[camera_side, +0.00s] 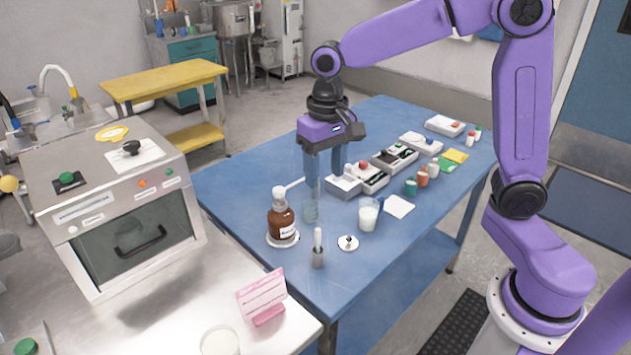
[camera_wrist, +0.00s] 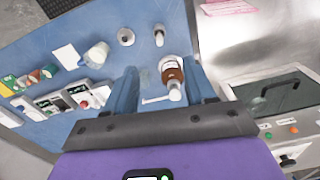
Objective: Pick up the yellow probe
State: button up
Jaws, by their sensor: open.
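I cannot pick out a clearly yellow probe in either view. A pale, upright stick (camera_side: 318,240) stands in a small grey holder (camera_side: 318,259) at the table's near edge; it also shows in the wrist view (camera_wrist: 159,35). My gripper (camera_side: 326,182) is open and empty, pointing down above the blue table, behind the brown pump bottle (camera_side: 281,222). In the wrist view my fingers (camera_wrist: 163,72) are apart, and the bottle (camera_wrist: 171,70) shows between them, lower down. A yellow flat packet (camera_side: 456,156) lies at the table's far right.
A clear glass (camera_side: 310,211), a beaker of white liquid (camera_side: 368,216) and a white disc with a knob (camera_side: 348,243) stand near the bottle. Boxed instruments (camera_side: 394,158) and small jars (camera_side: 422,177) line the table's right side. An oven (camera_side: 140,235) stands left. The table's left part is clear.

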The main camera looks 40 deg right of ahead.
jog(key=w+d+f+m, duration=0.1)
jog(key=w+d+m, duration=0.35)
jog(key=w, duration=0.25)
jog(key=w+d+m, duration=0.3)
jog(key=w+m, duration=0.2)
jog(key=w, duration=0.3)
jog(key=w+d+f+m, duration=0.3)
jog(key=w+d+m, duration=0.4)
jog(key=d, duration=0.4)
jog(key=f, duration=1.7)
jog(key=shift+s, duration=0.3)
grip_shut()
